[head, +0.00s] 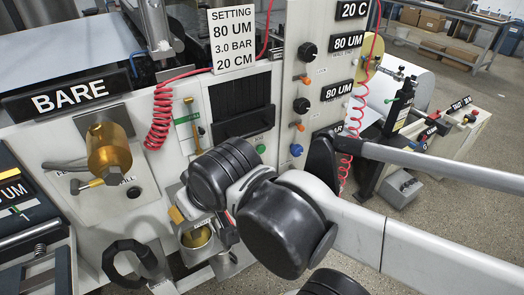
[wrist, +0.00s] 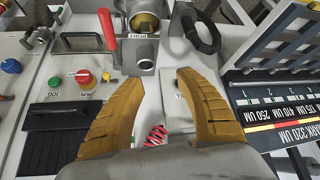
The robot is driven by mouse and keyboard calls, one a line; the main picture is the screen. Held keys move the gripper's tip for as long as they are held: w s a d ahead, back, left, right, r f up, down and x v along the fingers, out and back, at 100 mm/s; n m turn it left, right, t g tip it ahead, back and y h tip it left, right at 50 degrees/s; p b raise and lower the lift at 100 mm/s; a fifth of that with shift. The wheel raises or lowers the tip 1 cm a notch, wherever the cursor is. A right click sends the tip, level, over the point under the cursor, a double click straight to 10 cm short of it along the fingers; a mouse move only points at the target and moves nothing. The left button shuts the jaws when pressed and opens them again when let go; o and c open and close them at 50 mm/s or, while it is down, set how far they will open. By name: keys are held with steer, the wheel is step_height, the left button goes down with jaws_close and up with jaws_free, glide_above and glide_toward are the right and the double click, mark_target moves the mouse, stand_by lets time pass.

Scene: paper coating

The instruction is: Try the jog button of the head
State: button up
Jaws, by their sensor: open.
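The green button also shows at left in the wrist view (wrist: 54,81), beside a small label that seems to read JOG upside down. My gripper (wrist: 160,76) is open, its two tan fingers spread apart with nothing between them. The green button lies left of the left finger and apart from it. In the head view my arm hides most of my gripper.
A red button (wrist: 84,79) lies between the green button and the left finger. A red-handled lever (wrist: 107,29) rises ahead of that finger. A blue knob (head: 297,150) is on the panel, and a red coiled hose (head: 160,115) hangs at left.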

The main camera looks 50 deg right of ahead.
stand_by(0.4)
jaws_close()
stand_by(1.1)
